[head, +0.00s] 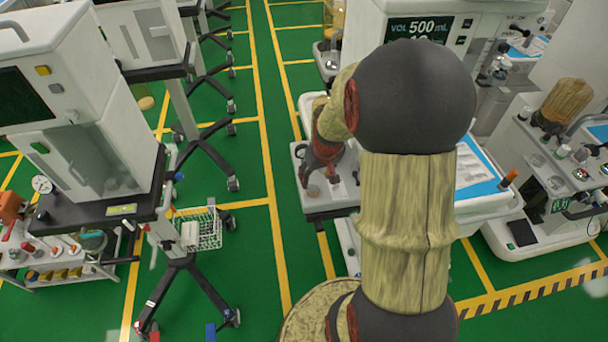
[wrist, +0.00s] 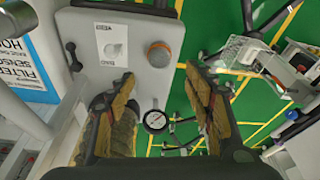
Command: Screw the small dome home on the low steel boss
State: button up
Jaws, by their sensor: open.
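In the wrist view, a small round orange-topped piece with a grey rim (wrist: 159,54) stands on a pale grey shelf (wrist: 135,85). It looks like the small dome, and whether it is seated on a boss is not clear. I cannot make out the low steel boss for certain. My gripper (wrist: 161,80) is open and empty, its two tan fingers spread wide, with the orange piece beyond the gap between the fingertips. In the head view, my gripper (head: 322,176) hangs over the small cart shelf (head: 343,196), partly hidden by my arm.
A white label with a grey round shape (wrist: 113,44) lies left of the orange piece. A wire basket (head: 205,232) hangs on the left cart. Green floor (head: 240,270) between the carts is clear.

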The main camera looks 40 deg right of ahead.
aim_at(313, 186)
jog(key=shift+b+x, duration=1.05)
jog(key=shift+x, duration=2.85)
jog(key=shift+c, duration=1.1)
grip_shut()
